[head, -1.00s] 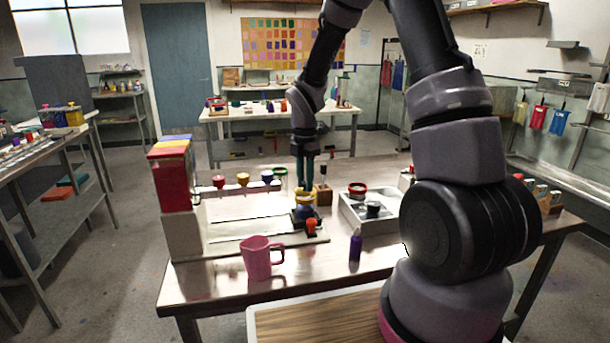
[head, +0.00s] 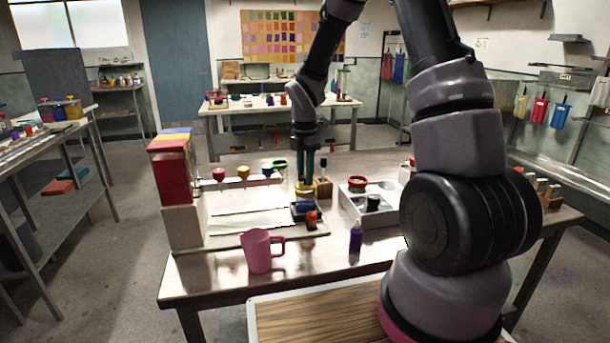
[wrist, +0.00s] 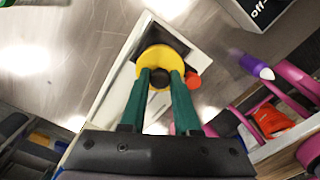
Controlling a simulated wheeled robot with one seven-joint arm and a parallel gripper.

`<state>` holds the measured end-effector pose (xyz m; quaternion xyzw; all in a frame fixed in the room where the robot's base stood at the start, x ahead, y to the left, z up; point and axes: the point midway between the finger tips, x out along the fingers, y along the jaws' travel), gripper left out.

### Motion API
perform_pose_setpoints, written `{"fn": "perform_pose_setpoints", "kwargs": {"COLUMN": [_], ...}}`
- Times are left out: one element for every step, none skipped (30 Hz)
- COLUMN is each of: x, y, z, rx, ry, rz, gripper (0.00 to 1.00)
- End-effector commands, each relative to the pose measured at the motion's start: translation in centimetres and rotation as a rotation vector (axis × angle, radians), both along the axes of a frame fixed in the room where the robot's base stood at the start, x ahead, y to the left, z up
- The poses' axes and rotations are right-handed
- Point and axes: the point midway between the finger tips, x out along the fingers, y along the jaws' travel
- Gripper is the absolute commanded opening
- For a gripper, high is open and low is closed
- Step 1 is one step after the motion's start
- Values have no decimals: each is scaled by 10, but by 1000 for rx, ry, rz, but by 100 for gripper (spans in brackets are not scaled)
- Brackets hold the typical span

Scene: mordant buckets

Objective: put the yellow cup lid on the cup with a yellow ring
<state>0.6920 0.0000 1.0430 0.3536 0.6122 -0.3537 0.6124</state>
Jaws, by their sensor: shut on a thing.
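My gripper (head: 305,187) is shut on the yellow cup lid (head: 304,191). In the wrist view, the lid (wrist: 152,55) is a yellow disc with a dark centre, held between my green fingertips (wrist: 160,78). It is over a dark square block (head: 304,208) on the pale board; the head view shows it just above the block. A small yellow-topped piece (head: 243,172) stands in the row at the board's back. I cannot tell whether it is the cup with a yellow ring, and no other such cup shows clearly.
A small red-orange piece (head: 311,217) is close in front of the block. A grey tray (head: 350,213) with a red-ringed item stands right. A pink jug (head: 257,251) and a purple bottle (head: 355,238) stand in front. A red dispenser (head: 170,180) is at left.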

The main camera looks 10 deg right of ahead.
Motion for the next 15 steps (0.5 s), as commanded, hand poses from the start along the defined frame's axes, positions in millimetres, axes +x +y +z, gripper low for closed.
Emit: {"fn": "perform_pose_setpoints", "kwargs": {"x": [0, 0, 0, 0, 0, 0, 0, 0, 0, 0, 0, 0, 0, 0, 0], "y": [0, 0, 0, 0, 0, 0, 0, 0, 0, 0, 0, 0, 0, 0, 0], "z": [0, 0, 0, 0, 0, 0, 0, -1, -1, -1, -2, -2, -3, -3, -4], "rx": [0, 0, 0, 0, 0, 0, 0, 0, 0, 0, 0, 0, 0, 0, 0], "ry": [0, 0, 0, 0, 0, 0, 0, 0, 0, 0, 0, 1, 1, 1, 1], "rz": [0, 0, 0, 0, 0, 1, 1, 1, 1, 1, 1, 1, 1, 1, 1], "gripper": [0, 0, 0, 0, 0, 0, 0, 0, 0, 0, 0, 0, 0, 0, 0]}}
